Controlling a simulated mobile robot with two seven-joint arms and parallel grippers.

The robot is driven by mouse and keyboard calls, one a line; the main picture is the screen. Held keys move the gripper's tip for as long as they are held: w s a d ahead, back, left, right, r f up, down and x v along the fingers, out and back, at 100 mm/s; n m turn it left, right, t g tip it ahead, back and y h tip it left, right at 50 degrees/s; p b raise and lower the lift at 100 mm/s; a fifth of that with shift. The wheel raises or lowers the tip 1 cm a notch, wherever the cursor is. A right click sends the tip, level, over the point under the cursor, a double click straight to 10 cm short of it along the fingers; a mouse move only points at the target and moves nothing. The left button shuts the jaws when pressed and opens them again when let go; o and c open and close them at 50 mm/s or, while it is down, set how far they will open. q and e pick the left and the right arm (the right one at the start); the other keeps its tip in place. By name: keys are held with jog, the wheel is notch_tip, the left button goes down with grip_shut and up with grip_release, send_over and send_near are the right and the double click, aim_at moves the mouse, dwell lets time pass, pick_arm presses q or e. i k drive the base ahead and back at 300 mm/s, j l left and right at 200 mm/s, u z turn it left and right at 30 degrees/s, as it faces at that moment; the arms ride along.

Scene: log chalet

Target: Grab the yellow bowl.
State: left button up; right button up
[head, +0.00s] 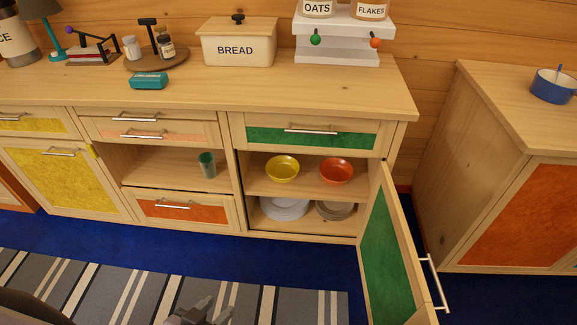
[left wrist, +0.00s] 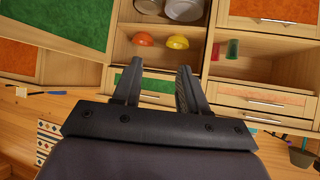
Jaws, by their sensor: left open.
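The yellow bowl (head: 282,169) sits upright on the upper shelf of the open cupboard, left of an orange bowl (head: 336,171). The two stand close side by side. In the left wrist view, which is turned upside down, the yellow bowl (left wrist: 177,42) shows just beyond the fingertips. My left gripper (head: 210,310) is at the bottom edge of the head view, low in front of the cupboard and well short of the bowl. In the left wrist view its fingers (left wrist: 160,68) are open with nothing between them. My right gripper is not in view.
The green cupboard door (head: 392,258) stands open on the right of the opening. A green cup (head: 207,165) stands in the niche to the left. A closed drawer (head: 311,135) is above the bowls. The floor in front is clear.

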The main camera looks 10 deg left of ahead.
aim_at(280, 168)
jog(key=i+j+z, duration=0.3)
jog(key=i+j, duration=0.25)
jog(key=j, duration=0.15)
jog(key=i+j, duration=0.15)
jog(key=i, duration=0.25)
jog(key=i+j, duration=0.15)
jog(key=i, duration=0.3)
